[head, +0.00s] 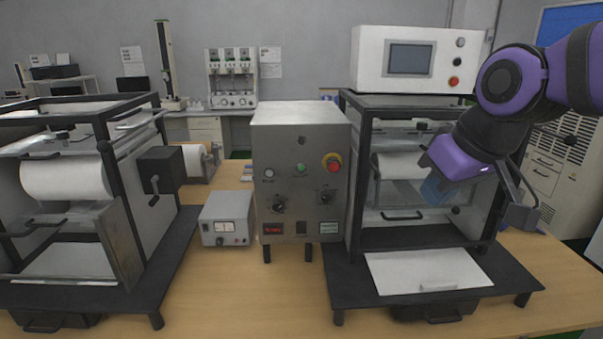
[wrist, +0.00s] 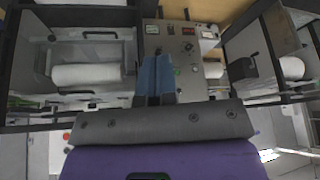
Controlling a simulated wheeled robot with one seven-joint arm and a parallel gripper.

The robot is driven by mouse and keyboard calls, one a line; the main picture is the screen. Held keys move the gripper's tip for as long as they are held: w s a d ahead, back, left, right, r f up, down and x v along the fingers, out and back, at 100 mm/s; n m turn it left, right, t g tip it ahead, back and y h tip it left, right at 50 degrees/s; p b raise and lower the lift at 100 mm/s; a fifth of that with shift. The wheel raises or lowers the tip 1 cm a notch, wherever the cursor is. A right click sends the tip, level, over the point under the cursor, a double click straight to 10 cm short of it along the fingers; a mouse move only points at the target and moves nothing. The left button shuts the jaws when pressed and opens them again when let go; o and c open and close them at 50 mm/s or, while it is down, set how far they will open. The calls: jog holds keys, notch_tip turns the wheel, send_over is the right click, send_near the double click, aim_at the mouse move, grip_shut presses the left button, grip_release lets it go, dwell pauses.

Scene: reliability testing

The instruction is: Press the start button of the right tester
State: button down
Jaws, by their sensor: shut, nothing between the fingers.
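The right tester is a black-framed chamber (head: 356,175) with a white roll inside; it also shows at the left of the wrist view (wrist: 45,60). On top is a white control unit (head: 370,58) with a screen, a pale button (head: 461,42), a dark button (head: 458,61) and a red button (head: 453,81). No button label is readable, so I cannot tell which is start. My gripper (head: 431,194) is in front of the chamber, below the control unit, apart from the buttons. Its blue fingers (wrist: 158,80) are together and empty.
A grey metal control box (head: 300,125) with knobs, a green button (head: 300,169) and a red emergency stop (head: 332,163) stands left of the right tester. A small meter box (head: 227,219) and another tester (head: 107,180) are further left. Bare table (head: 240,290) lies in front.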

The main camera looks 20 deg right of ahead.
aim_at(301, 169)
jog(key=w+a+f+n+t+h, duration=0.25)
jog(key=w+f+n+h, duration=0.35)
jog(key=w+f+n, duration=1.5)
jog(key=w+a+r+n+t+y, duration=0.1)
jog(key=w+a+r+n+t, duration=0.5)
jog(key=a+n+t, duration=0.3)
jog(key=shift+w+a+n+t, duration=0.45)
jog(key=shift+w+n, duration=0.2)
jog(key=shift+n, duration=0.35)
jog(key=shift+d+r, duration=0.1)
jog(key=x, duration=1.4)
